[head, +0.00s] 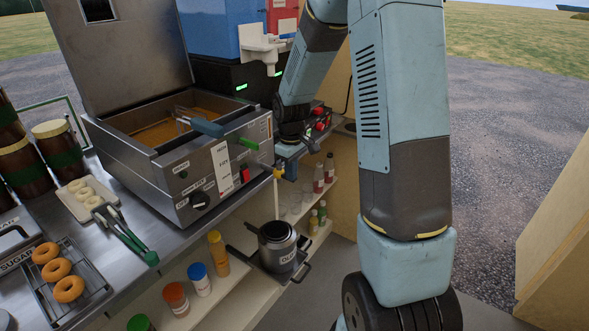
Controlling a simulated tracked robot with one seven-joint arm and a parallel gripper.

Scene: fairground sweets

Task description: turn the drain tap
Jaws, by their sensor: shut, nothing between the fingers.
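The steel fryer (170,195) stands on the counter with amber oil inside. What looks like its drain tap (278,172), with a small yellow part, shows at the fryer's lower right end. A dark pot (279,247) with lettering stands below it on a lower shelf.
Sauce bottles (219,253) stand on the lower shelf. Tongs (124,236) and a doughnut rack (66,283) lie on the counter. Red-capped bottles (329,168) stand close below my gripper.

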